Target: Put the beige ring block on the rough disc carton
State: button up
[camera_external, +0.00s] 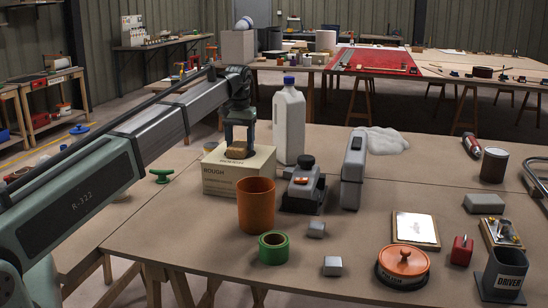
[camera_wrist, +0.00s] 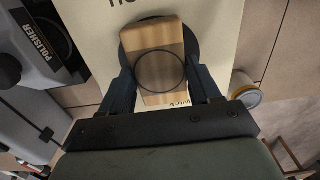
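The beige ring block (camera_wrist: 160,70), wood-grained with a dark ring on its face, sits between the fingers of my gripper (camera_wrist: 160,75) in the wrist view. Both fingertips appear to meet its sides. In the external view my gripper (camera_external: 238,150) points down with the block (camera_external: 236,151) at its tips. The block is over the top of the rough disc carton (camera_external: 232,178), a cream box marked ROUGH. In the wrist view a dark disc shows on the carton (camera_wrist: 95,15), partly hidden behind the block. Whether the block touches the carton top cannot be told.
An orange cup (camera_external: 256,206) stands in front of the carton, with a green tape roll (camera_external: 273,248) nearby. A white jug (camera_external: 288,125) stands behind it. A grey polisher (camera_external: 303,188) and an upright grey case (camera_external: 353,172) are to the right.

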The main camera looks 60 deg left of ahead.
aim_at(240, 144)
jog(key=o, duration=0.4)
jog(key=shift+c, duration=0.2)
jog(key=shift+r, duration=0.1)
notch_tip(240, 144, up, 12)
dwell(0.4)
